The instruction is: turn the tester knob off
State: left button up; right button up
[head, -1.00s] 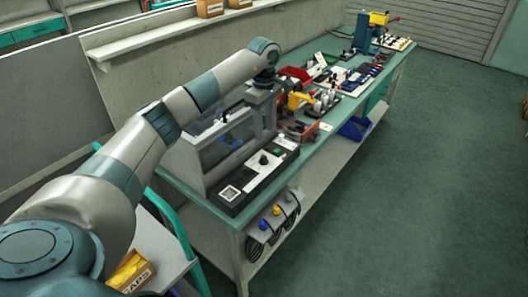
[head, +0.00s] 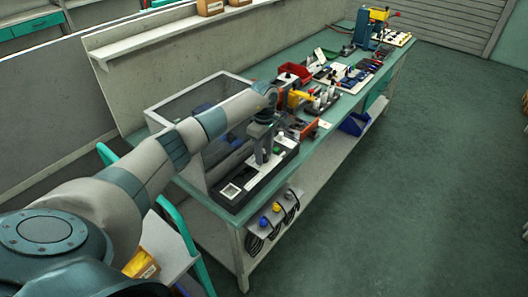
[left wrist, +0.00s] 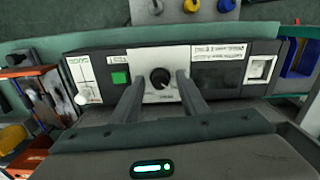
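The tester is a box with a clear cover (head: 165,108) at the near end of the bench. Its front panel shows in the left wrist view, with a round black knob (left wrist: 160,78) on a light plate, a green button (left wrist: 120,78) and a small square display (left wrist: 260,68). My left gripper (head: 265,158) hangs over this panel. In the left wrist view its two fingers (left wrist: 158,88) are apart, one on each side of the knob, with nothing seen between them but the knob. Whether they touch it I cannot tell. In the head view the arm and gripper hide the knob. My right gripper is not in view.
The bench (head: 226,211) carries a red bin (head: 294,71), several trays of parts and a blue press (head: 363,30) farther back. The floor at the right is clear.

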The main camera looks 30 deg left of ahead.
pick_arm(q)
grip_shut()
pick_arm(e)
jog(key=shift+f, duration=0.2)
pick_arm(q)
jog(key=shift+f+n+b, duration=0.1)
jog(key=shift+n+b, duration=1.25)
jog(key=shift+n, duration=0.25)
jog(key=n+b, duration=0.2)
jog(key=n, duration=0.1)
jog(key=shift+n, duration=1)
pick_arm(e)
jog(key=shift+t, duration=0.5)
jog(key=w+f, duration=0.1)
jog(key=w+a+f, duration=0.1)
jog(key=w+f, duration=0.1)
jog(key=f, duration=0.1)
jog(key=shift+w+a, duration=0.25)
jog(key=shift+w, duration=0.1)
